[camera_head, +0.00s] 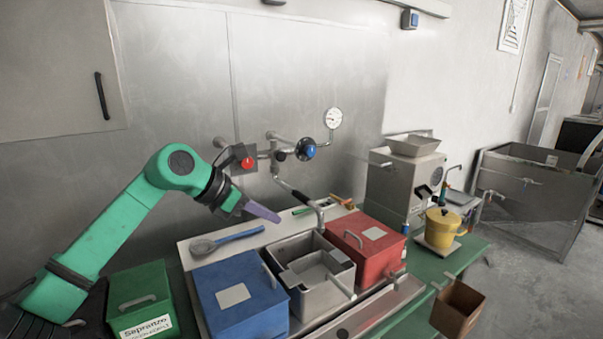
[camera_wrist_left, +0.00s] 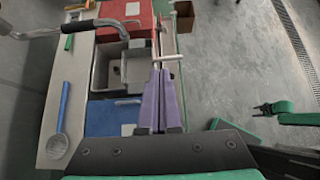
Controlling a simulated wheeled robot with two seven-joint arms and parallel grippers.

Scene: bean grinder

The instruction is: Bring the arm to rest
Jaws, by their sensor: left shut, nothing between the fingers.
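My left arm (camera_head: 120,225) is green and comes in from the left in the head view. Its gripper (camera_head: 275,217) has purple fingers and hangs in the air above the back of the counter, near the metal tap. The fingers are shut with nothing between them. In the left wrist view the shut purple fingers (camera_wrist_left: 160,75) point away over the metal bin area.
A blue box (camera_head: 215,285), a metal bin (camera_head: 310,300), a red box (camera_head: 365,265) and a green box (camera_head: 135,285) stand below. A grinder (camera_head: 400,195), yellow pot (camera_head: 443,228) and brown box (camera_head: 457,309) are right. A blue-handled scoop (camera_head: 238,237) lies behind the blue box.

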